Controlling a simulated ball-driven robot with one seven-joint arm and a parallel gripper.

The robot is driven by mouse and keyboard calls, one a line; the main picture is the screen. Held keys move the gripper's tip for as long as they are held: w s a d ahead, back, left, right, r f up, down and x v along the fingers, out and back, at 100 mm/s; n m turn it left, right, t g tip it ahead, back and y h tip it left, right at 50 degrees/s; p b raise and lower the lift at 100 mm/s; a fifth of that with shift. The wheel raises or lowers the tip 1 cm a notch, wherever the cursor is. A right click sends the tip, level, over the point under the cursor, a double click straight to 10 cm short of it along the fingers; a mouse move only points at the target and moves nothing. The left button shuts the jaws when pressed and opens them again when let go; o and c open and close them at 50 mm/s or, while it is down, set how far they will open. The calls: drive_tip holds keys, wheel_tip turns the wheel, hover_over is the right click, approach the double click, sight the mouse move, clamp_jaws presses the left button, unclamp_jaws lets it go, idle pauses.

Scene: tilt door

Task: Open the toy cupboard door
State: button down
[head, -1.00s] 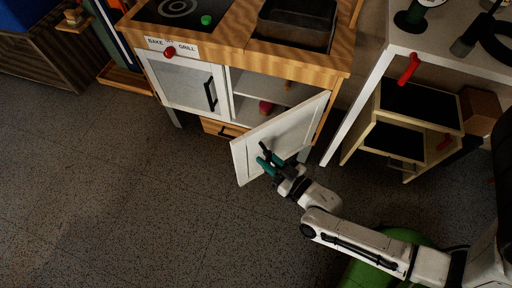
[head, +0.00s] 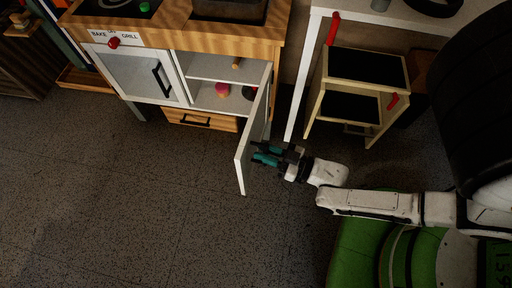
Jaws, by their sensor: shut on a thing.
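The white cupboard door (head: 254,133) of the toy kitchen stands swung far out on its right-hand hinge side, seen nearly edge-on. The toy cupboard (head: 215,82) behind it is open to view, with a shelf and a few small items inside, one of them pink. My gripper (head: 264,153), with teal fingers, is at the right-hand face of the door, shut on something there. The door's handle is hard to make out between the fingers.
The oven door (head: 135,73) with a black handle is shut on the left. A wooden drawer (head: 201,120) sits below the cupboard. A small wooden shelf unit (head: 355,90) and a white table leg (head: 301,85) stand to the right. The floor (head: 130,200) in front is clear.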

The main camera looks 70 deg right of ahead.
drive_tip(key=shift+s+d, duration=0.25)
drive_tip(key=shift+s, duration=0.45)
drive_tip(key=shift+s+d, duration=0.3)
drive_tip(key=shift+s, duration=0.4)
drive_tip(key=shift+s+d, duration=0.25)
drive_tip(key=shift+s, duration=0.45)
drive_tip(key=c, duration=1.2)
unclamp_jaws()
drive_tip(key=shift+o, duration=0.2)
drive_tip(key=shift+s, duration=0.1)
